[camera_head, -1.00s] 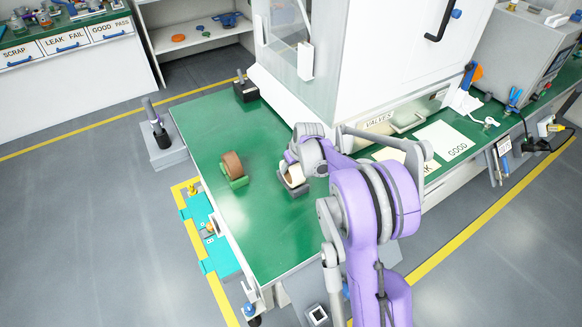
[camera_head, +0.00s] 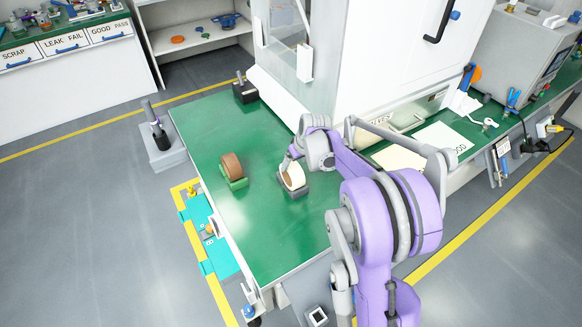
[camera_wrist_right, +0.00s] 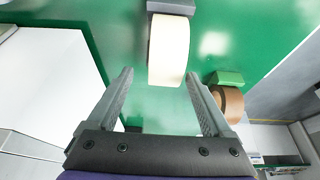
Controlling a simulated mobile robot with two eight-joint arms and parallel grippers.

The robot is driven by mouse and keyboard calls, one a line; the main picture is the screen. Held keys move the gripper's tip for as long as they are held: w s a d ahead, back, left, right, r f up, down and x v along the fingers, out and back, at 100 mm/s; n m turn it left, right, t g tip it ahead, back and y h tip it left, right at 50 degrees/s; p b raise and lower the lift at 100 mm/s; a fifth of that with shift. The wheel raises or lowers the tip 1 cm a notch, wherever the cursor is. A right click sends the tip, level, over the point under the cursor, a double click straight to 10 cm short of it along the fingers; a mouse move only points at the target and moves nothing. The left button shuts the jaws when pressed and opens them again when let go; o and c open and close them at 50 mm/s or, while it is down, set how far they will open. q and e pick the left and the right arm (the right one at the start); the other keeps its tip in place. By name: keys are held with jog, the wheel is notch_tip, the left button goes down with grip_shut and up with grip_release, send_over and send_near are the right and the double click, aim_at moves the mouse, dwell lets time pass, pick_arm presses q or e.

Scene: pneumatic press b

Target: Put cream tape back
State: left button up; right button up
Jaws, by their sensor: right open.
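The cream tape roll (camera_head: 295,176) stands upright in a grey holder (camera_head: 297,193) on the green bench top. In the right wrist view the cream tape (camera_wrist_right: 168,48) shows edge-on with its grey holder (camera_wrist_right: 172,6) at the top edge. My right gripper (camera_wrist_right: 160,76) is open, with the near part of the roll between its fingertips and a gap on both sides. In the head view my right gripper (camera_head: 286,164) is at the roll, partly hidden by its own wrist. My left gripper is not in view.
A brown tape roll (camera_head: 232,166) sits in a green holder (camera_head: 236,184) to the left. The white press cabinet (camera_head: 385,60) rises behind my right arm. Paper sheets (camera_head: 440,141) lie to the right. The front left of the bench top (camera_head: 265,240) is clear.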

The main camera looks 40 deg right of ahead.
jog(key=v, duration=0.5)
jog(key=shift+s+r, duration=0.15)
jog(key=shift+r, duration=0.15)
jog(key=shift+a+r, duration=0.1)
jog(key=s+a+r, duration=0.1)
jog(key=s+a, duration=0.4)
jog(key=a, duration=0.3)
jog(key=s+a+r, duration=0.1)
jog(key=s+a, duration=0.4)
jog(key=a, duration=0.3)
jog(key=s+a+f+n, duration=0.1)
jog(key=s+a+f, duration=0.1)
jog(key=s+a, duration=0.35)
jog(key=s+a+f, duration=0.3)
jog(key=s, duration=0.5)
notch_tip(320, 180, up, 7)
jog(key=t+p, duration=0.1)
jog(key=p, duration=0.5)
jog(key=shift+w+a+f, duration=0.2)
jog(key=shift+w+a, duration=0.05)
jog(key=shift+w, duration=0.15)
